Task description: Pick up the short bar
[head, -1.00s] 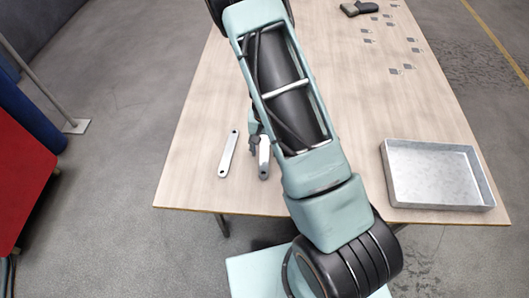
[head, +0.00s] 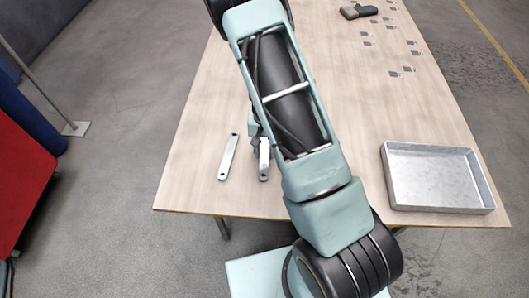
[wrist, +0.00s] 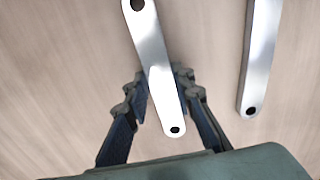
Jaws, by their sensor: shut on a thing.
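In the wrist view my gripper (wrist: 163,98) is shut on a pale metal bar, the short bar (wrist: 153,50), with a finger on each side of it. Both of its end holes show, one close to the top edge. In the head view the same bar (head: 264,165) is partly hidden behind my arm, and my gripper (head: 256,144) shows only in part. Whether the bar is clear of the table I cannot tell. A second similar bar (wrist: 258,55) lies apart at the right in the wrist view; it also lies left of the held bar in the head view (head: 228,157).
The bars are over a wooden table (head: 190,185). A shallow metal tray (head: 440,205) stands empty at its front right. Several small grey plates (head: 393,73) and a dark tool (head: 358,12) lie toward the back right. My arm crosses the table's middle.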

